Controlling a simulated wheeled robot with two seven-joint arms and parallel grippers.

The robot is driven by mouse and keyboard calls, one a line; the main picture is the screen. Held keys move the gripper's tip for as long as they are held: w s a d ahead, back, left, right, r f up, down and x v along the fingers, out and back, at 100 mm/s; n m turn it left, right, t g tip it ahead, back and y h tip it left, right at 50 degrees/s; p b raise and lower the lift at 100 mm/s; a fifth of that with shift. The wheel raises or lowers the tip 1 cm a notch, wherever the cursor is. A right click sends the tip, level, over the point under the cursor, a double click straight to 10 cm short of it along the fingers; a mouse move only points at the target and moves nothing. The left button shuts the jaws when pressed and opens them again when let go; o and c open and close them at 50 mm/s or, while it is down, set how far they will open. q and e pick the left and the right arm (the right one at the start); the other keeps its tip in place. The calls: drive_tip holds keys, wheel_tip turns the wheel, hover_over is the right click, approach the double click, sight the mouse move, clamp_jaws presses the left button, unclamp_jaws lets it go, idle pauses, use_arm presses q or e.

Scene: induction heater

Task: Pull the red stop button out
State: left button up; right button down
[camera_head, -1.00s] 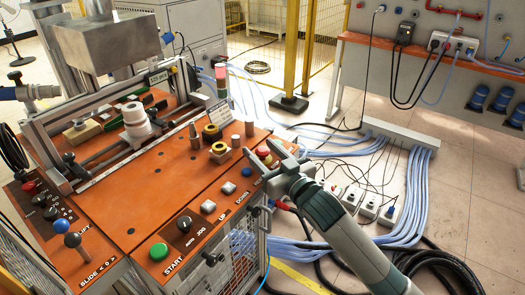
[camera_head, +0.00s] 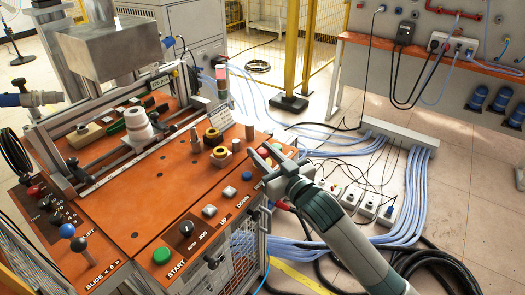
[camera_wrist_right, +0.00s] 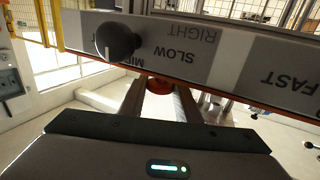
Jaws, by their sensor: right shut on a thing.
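The red stop button (camera_wrist_right: 159,85) sits at the right edge of the orange control panel (camera_head: 140,190). In the wrist view its red cap shows between the two fingers of my right gripper (camera_head: 272,158). The gripper reaches in from the lower right and is shut on the button; the fingers cover most of it in the head view. How far the button stands out cannot be told. My left gripper is not in view.
In the wrist view a black knob (camera_wrist_right: 118,40) stands close by. Cables and power strips (camera_head: 370,205) lie on the floor to the right.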

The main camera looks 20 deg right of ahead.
drive_tip(key=shift+r, duration=0.35)
drive_tip(key=c, duration=1.3)
unclamp_jaws()
drive_tip(key=shift+f, duration=0.15)
drive_tip(key=shift+s+d, duration=0.15)
drive_tip(key=shift+s, duration=0.4)
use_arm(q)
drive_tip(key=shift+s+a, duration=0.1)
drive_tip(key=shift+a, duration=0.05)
use_arm(e)
drive_tip(key=v, duration=1.6)
drive_tip(key=shift+s, duration=0.15)
